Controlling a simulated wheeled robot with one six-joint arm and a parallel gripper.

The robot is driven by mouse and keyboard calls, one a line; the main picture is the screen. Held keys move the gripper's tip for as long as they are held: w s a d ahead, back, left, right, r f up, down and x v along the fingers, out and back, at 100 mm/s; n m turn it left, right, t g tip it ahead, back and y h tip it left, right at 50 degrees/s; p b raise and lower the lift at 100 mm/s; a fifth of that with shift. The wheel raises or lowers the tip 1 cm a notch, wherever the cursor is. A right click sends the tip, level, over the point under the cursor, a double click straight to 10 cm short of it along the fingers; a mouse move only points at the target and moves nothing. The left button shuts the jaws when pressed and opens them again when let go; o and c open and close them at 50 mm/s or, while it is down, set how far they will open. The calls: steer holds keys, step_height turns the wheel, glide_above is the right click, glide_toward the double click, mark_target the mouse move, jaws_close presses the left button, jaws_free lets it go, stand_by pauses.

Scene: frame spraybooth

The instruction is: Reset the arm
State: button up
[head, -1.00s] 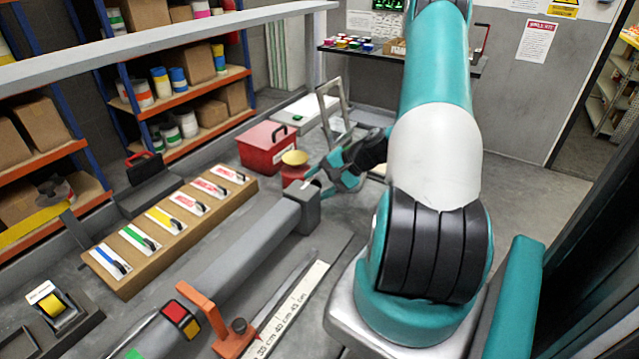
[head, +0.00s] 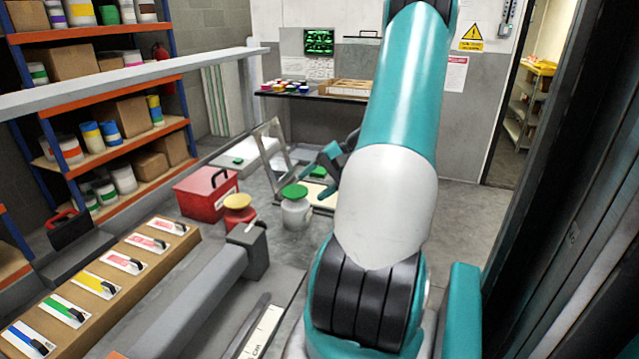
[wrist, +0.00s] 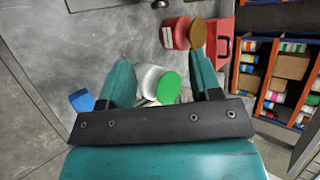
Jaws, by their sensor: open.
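My gripper (head: 328,178) is open and empty, out in front of my teal and white arm. In the wrist view its two teal fingers (wrist: 164,84) are spread apart. A white can with a green lid (head: 296,208) stands on the floor just left of and below the gripper in the head view. In the wrist view this can (wrist: 150,78) shows between the fingers, but I cannot tell how far beyond them. A red can with a yellow lid (head: 238,213) stands to its left, clear of the fingers.
A red toolbox (head: 205,193) sits behind the red can. A grey beam (head: 195,305) and a cardboard-coloured board with several scrapers (head: 180,232) run along the left. Shelves (head: 160,135) stand at the back left, a bench (head: 345,97) at the back. The floor (head: 445,215) at right is clear.

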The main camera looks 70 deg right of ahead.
steer(key=shift+s+d+r, duration=0.25)
steer(key=shift+s+r, duration=0.15)
stand_by(0.3)
steer(key=w+a+r+n+g, duration=0.2)
steer(key=w+a+n, duration=0.2)
steer(key=a, duration=0.5)
steer(key=w+a+r+n+g, duration=0.2)
steer(key=w+a+r+n, duration=0.1)
steer(key=a, duration=0.5)
steer(key=w+a+r+n+g, duration=0.2)
steer(key=w+a+n, duration=0.2)
steer(key=a, duration=0.5)
steer(key=s+a+r+n+g, duration=0.1)
steer(key=s+a+n, duration=0.4)
steer(key=a, duration=0.5)
steer(key=s+a+r+n+g+h, duration=0.1)
steer(key=s+a+n, duration=0.5)
steer(key=s+a, duration=0.2)
steer(key=shift+s+a+r+h, duration=0.3)
steer(key=shift+s+a+r, duration=0.1)
steer(key=shift+a, duration=0.7)
